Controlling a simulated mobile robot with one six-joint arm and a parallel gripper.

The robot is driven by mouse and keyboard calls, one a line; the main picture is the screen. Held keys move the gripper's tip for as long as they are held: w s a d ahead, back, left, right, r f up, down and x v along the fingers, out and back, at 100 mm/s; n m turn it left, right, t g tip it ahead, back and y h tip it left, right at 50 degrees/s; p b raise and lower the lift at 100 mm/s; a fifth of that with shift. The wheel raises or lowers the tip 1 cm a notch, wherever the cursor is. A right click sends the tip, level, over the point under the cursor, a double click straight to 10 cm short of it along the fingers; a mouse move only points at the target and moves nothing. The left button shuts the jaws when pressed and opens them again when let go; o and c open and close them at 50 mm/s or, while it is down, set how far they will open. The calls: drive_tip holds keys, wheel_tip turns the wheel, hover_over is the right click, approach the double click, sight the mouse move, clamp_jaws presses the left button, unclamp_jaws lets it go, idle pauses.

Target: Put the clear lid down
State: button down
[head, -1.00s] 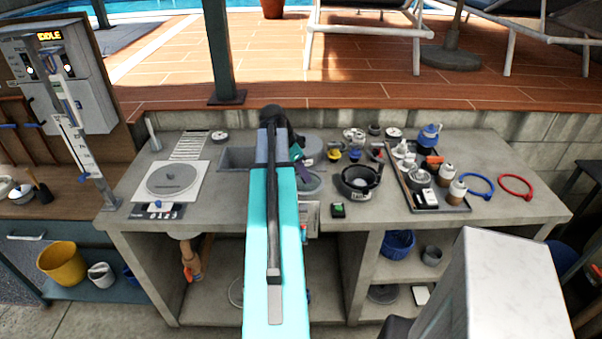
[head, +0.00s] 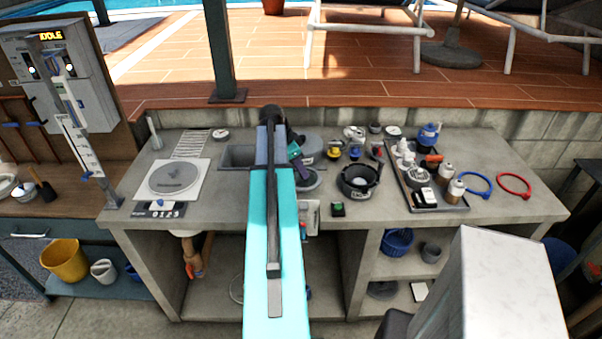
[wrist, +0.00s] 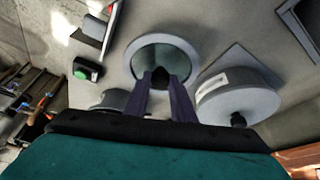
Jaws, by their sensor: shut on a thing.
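The clear lid (wrist: 137,62) is round, with a grey rim, a see-through greenish middle and a black knob. In the wrist view my gripper (wrist: 161,80) is shut on this knob, its two purple fingers in front of the lid's near part. In the head view the lid (head: 312,181) shows just right of my arm, over the counter (head: 228,205). My gripper (head: 296,153) is partly hidden there by the arm. I cannot tell whether the lid touches the counter.
A round grey housing (wrist: 238,100) is close right of the lid in the wrist view. A small box with a green button (wrist: 84,70) lies to the left. In the head view a black strainer-like bowl (head: 357,183) and a crowded tray (head: 447,203) stand to the right.

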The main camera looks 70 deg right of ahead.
drive_tip(key=shift+f+p, duration=0.45)
drive_tip(key=shift+f, duration=0.7)
drive_tip(key=shift+f, duration=0.15)
drive_tip(key=c, duration=1.5)
unclamp_jaws()
drive_tip(key=shift+a+r, duration=0.1)
drive_tip(key=shift+r, duration=0.2)
drive_tip(key=b+v, duration=0.3)
drive_tip(key=v, duration=0.8)
drive_tip(key=shift+w+r, duration=0.1)
drive_tip(key=shift+r, duration=0.3)
